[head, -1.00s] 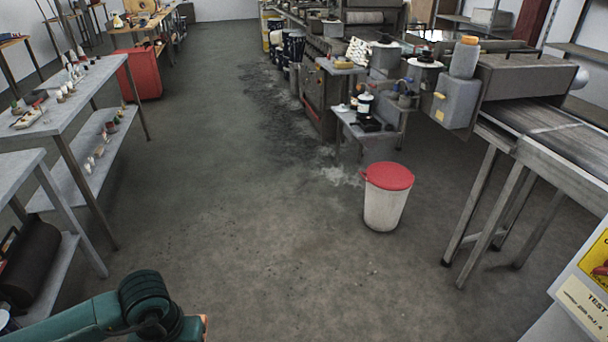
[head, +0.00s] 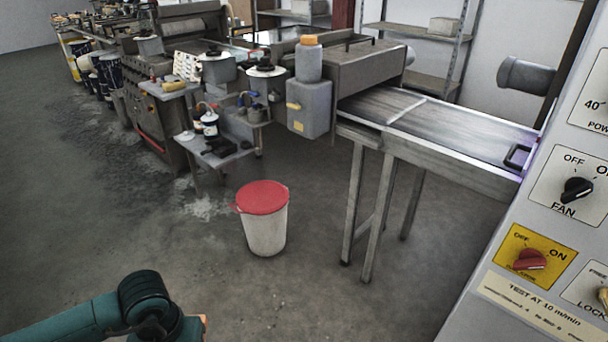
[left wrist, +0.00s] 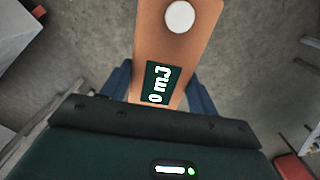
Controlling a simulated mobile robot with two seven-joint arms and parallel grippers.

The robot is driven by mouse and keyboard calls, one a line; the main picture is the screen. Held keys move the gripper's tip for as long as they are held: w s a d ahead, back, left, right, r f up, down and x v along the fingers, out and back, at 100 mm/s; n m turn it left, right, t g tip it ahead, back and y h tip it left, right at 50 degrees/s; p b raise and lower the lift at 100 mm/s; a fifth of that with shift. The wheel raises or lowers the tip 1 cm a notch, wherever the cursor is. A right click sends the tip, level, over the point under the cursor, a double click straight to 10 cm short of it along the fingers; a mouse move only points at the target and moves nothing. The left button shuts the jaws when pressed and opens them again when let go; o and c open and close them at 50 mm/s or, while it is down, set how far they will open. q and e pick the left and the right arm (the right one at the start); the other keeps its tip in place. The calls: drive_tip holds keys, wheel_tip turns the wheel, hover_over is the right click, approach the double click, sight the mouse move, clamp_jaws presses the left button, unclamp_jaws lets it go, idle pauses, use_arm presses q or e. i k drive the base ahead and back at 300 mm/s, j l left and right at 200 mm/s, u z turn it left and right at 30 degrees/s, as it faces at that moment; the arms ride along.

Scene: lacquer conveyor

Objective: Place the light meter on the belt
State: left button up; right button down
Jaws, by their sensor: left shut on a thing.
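The light meter (left wrist: 178,55) is an orange-brown slab with a round white disc and a dark display reading "0 mJ". In the left wrist view my left gripper (left wrist: 161,88) is shut on it, with a blue finger on either side. In the head view my left arm is at the bottom left, and only a small orange edge (head: 204,322) shows beside the wrist. The grey conveyor belt (head: 450,125) is at the right, well away from the arm. A dark handle-like frame (head: 517,156) is at its near right end. My right gripper is not in view.
A control panel (head: 545,215) with knobs fills the right edge. A small bench (head: 222,150) with pots stands at centre left. Open floor lies at left and front.

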sight(445, 123)
drive_tip(key=i+z, duration=0.2)
drive_tip(key=z, duration=0.2)
drive_tip(key=i+j+z, duration=0.15)
drive_tip(key=z, duration=0.25)
drive_tip(key=i+j+z, duration=0.15)
drive_tip(key=z, duration=0.25)
drive_tip(key=i+j+z, duration=0.2)
drive_tip(key=z, duration=0.25)
drive_tip(key=i+j+z, duration=0.15)
drive_tip(key=j+z, duration=0.3)
drive_tip(key=i+j+z, duration=0.25)
drive_tip(key=j, duration=0.15)
drive_tip(key=j+z, duration=0.25)
drive_tip(key=j, duration=0.1)
